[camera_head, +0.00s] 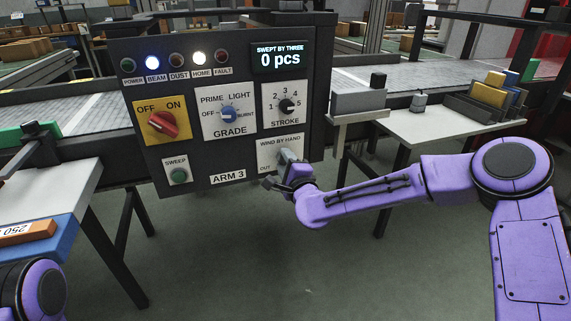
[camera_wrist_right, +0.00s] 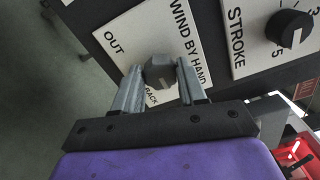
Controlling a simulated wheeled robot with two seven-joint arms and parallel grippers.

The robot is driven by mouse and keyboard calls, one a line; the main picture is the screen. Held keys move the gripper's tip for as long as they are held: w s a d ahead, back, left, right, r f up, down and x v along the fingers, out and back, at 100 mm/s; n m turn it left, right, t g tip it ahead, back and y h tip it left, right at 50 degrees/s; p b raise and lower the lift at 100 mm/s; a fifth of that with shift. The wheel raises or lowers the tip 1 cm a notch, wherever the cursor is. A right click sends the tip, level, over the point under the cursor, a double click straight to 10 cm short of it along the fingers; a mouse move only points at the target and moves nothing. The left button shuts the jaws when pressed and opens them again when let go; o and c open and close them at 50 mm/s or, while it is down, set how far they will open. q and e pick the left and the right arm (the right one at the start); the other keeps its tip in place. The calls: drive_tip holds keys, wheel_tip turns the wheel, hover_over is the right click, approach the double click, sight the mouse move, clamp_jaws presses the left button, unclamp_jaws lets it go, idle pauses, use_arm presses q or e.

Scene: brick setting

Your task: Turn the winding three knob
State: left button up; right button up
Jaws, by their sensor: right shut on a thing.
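The winding knob is a dark grey knob (camera_wrist_right: 160,73) on the white "WIND BY HAND" plate (camera_head: 281,142) at the lower right of the black "ARM 3" panel (camera_head: 215,180). My right gripper (camera_head: 288,165) reaches this plate from the lower right and covers the knob in the head view. In the right wrist view the two fingers of my right gripper (camera_wrist_right: 161,80) stand on either side of the knob and are shut on it. The plate reads "OUT" and "BACK". My left gripper is out of view; only a purple part of my left arm shows at the bottom left.
The display (camera_head: 280,57) reads "0 pcs". White side tables (camera_head: 450,125) stand beside a conveyor (camera_head: 80,105).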

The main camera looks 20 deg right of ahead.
drive_tip(key=shift+f, duration=0.1)
drive_tip(key=o, duration=1.1)
drive_tip(key=shift+c, duration=0.2)
drive_tip(key=s, duration=1)
drive_tip(key=shift+s+d, duration=0.15)
drive_tip(key=shift+s, duration=0.15)
